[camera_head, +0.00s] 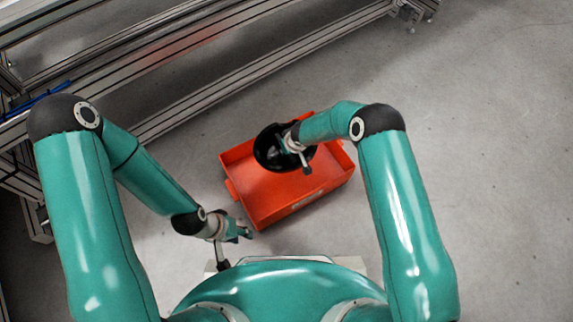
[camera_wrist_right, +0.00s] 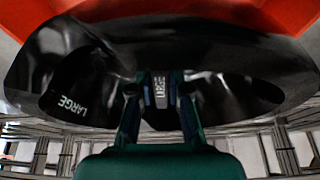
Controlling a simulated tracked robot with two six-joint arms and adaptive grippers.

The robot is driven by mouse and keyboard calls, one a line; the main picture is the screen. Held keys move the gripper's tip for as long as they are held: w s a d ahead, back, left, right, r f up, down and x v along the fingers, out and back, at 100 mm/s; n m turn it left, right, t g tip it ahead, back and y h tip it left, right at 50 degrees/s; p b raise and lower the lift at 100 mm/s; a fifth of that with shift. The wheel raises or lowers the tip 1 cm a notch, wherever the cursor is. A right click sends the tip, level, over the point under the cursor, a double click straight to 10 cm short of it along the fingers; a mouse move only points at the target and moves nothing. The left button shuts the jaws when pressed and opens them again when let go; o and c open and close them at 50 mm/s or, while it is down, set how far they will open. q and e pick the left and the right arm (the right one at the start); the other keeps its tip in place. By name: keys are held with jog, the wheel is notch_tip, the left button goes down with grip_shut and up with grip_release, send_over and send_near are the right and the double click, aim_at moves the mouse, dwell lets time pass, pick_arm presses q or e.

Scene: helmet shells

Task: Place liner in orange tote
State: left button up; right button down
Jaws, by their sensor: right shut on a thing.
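The orange tote (camera_head: 262,200) stands on the floor in front of me in the head view. Its red-orange surface also fills the top of the right wrist view (camera_wrist_right: 150,8). The black liner (camera_head: 268,150), a shell marked LARGE, is over the far part of the tote. It fills much of the right wrist view (camera_wrist_right: 75,75). My right gripper (camera_wrist_right: 160,92) is shut on the liner's edge. I cannot tell whether the liner touches the tote. My left gripper (camera_head: 240,233) is empty by the tote's near left corner; its finger opening is too small to judge.
A metal-profile frame (camera_head: 190,105) runs diagonally across the back left, behind the tote. The grey concrete floor (camera_head: 490,130) is clear to the right.

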notch_tip(320, 180, down, 9)
jog(key=shift+r+b, duration=0.2)
jog(key=shift+b, duration=1.05)
jog(key=shift+f, duration=0.1)
jog(key=shift+f+b, duration=0.55)
jog(key=shift+b, duration=0.15)
jog(key=c, duration=1.1)
grip_release()
jog(key=shift+c, duration=0.2)
jog(key=shift+r, duration=0.1)
